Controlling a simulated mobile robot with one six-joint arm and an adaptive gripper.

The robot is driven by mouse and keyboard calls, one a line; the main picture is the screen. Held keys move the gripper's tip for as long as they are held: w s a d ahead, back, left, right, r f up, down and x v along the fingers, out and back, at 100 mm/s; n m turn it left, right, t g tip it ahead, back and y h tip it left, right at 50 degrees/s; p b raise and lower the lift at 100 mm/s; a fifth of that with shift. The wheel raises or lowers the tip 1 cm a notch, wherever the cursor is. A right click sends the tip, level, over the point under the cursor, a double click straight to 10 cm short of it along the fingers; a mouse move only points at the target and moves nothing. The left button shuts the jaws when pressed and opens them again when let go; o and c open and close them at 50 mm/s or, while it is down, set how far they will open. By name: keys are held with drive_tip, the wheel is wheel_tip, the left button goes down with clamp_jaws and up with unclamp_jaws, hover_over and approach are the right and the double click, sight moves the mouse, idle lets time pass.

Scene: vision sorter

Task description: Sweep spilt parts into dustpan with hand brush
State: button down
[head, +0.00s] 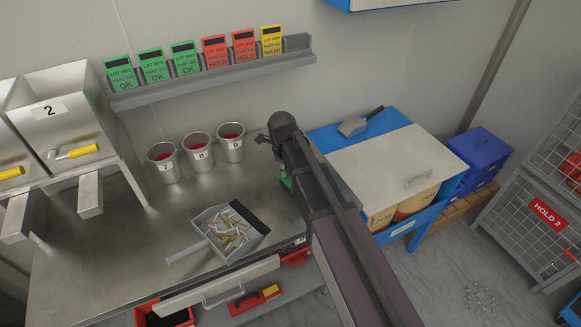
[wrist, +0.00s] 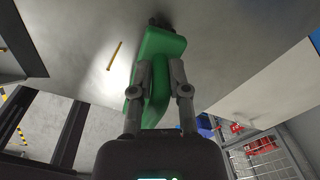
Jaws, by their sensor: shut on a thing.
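The grey dustpan (head: 203,222) lies on the steel bench, its handle toward the lower left and its dark lip toward the upper right. Several brass and silver parts (head: 232,238) lie in it. My gripper (wrist: 160,68) is shut on the green hand brush (wrist: 165,44), with one finger on each side. A little of the brush's green (head: 286,183) shows beside my arm in the head view; my arm hides the rest. One brass part (wrist: 115,55) lies on the bench, left of the brush in the wrist view. I cannot tell whether the bristles touch the bench.
Three steel cups (head: 198,152) with red contents stand behind the dustpan. Steel hoppers (head: 70,112) stand at the left. A blue and white cabinet (head: 385,157) stands right of my arm, with a scoop (head: 352,127) on top. Wire cages (head: 535,225) are further right.

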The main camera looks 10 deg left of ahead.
drive_tip(key=shift+s+a, duration=1.95)
drive_tip(key=shift+a, duration=0.3)
drive_tip(key=shift+s+a, duration=1.9)
drive_tip(key=shift+a, duration=0.3)
wheel_tip(320, 180, up, 7)
drive_tip(key=p, duration=0.6)
drive_tip(key=shift+f+p, duration=0.2)
drive_tip(key=shift+p, duration=0.1)
drive_tip(key=shift+s, duration=0.1)
